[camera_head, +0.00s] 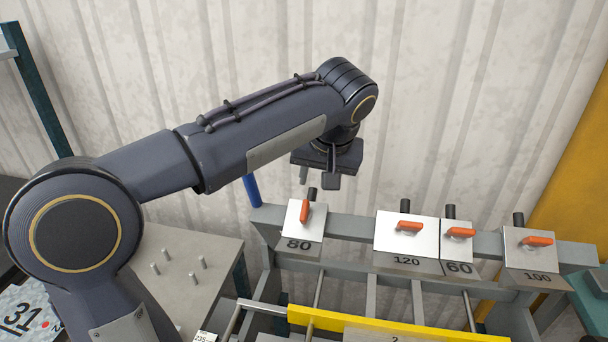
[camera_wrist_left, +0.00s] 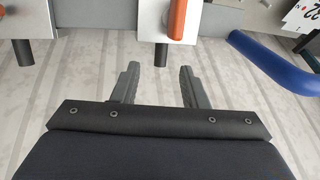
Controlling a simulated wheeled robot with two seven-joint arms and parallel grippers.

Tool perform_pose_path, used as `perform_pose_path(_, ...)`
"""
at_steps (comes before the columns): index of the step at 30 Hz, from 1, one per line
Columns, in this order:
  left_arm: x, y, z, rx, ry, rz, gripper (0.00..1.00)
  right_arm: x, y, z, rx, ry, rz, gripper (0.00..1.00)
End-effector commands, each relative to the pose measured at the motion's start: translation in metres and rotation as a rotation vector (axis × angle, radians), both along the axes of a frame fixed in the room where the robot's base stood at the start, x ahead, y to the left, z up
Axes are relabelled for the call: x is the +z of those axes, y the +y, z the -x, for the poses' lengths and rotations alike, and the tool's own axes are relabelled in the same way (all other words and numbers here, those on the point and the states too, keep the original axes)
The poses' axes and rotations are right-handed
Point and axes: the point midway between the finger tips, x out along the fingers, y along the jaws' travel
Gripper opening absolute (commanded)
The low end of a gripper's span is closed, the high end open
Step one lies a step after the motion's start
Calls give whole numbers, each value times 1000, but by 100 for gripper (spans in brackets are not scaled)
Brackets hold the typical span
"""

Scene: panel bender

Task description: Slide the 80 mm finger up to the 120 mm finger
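The 80 mm finger (camera_head: 304,221) is a pale metal block at the left end of the grey beam. Its orange lever (camera_head: 305,210) stands nearly upright, and a black peg (camera_wrist_left: 161,55) sticks out behind it. The wider 120 mm finger (camera_head: 406,235) sits to its right, with a clear gap between them; its orange lever lies sideways. My left gripper (camera_head: 318,179) is above and behind the beam, near the 80 mm finger. In the left wrist view its two fingers (camera_wrist_left: 158,84) are apart and empty, with the peg just beyond the tips. My right gripper is not in view.
The 60 finger (camera_head: 457,243) is close beside the 120 mm finger, and the 100 finger (camera_head: 530,252) is farther right. A blue handle (camera_head: 252,190) rises at the beam's left end. A yellow bar (camera_head: 390,328) crosses in front. A table with pegs (camera_head: 190,285) stands left.

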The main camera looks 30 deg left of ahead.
Motion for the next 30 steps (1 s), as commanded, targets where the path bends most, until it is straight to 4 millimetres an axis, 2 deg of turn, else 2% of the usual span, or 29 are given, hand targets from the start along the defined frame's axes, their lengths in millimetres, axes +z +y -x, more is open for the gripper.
perform_pose_path(5, -3, 0, -3, 3, 0, -4, 40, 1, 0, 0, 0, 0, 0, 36)
perform_pose_path(19, -63, 19, -22, 2, 3, -5, 40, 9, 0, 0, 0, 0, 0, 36)
perform_pose_path(24, -70, 21, -25, 1, 0, -4, 40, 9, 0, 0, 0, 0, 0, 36)
perform_pose_path(30, -71, 21, -25, 1, 0, -3, 40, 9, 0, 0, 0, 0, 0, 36)
